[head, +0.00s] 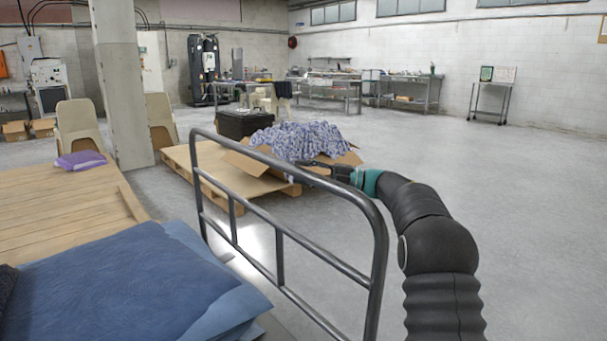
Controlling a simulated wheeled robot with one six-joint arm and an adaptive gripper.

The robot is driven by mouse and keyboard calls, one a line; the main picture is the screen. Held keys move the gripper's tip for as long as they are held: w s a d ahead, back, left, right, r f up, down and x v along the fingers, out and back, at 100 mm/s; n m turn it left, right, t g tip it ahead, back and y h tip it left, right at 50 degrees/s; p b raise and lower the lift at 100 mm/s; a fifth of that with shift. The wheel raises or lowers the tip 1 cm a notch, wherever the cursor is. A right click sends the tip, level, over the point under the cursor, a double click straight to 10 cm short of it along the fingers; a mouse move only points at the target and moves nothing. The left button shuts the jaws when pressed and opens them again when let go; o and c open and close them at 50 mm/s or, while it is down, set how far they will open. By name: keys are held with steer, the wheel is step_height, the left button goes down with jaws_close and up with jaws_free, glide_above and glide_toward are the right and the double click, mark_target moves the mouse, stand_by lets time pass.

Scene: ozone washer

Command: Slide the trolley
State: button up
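A dark grey tubular metal rail (281,262) with upright bars stands in the foreground. It looks like the trolley's handle. The trolley's deck lies mostly below the frame and behind blue folded cloth (120,280) at the lower left. My arm comes up from the bottom right, and my gripper (318,166) is at the rail's top bar, right of its middle. The dark fingers are small and overlap the patterned cloth behind, so I cannot tell whether they are shut on the bar or just beside it.
A wooden pallet (205,183) behind the rail bears an open cardboard box with patterned cloth (298,140) and a black case (245,124). A wooden table (60,205) stands at left, near beige chairs (80,128) and a pillar (121,85). The floor at right is clear.

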steer(key=o, duration=0.3)
steer(key=shift+d+r, duration=0.1)
steer(key=shift+r, duration=0.3)
steer(key=shift+o, duration=0.2)
steer(key=shift+d+f, duration=0.25)
steer(key=s+d+f, duration=0.1)
steer(key=d, duration=1)
steer(key=shift+s+d+f, duration=0.3)
steer(key=shift+d, duration=0.1)
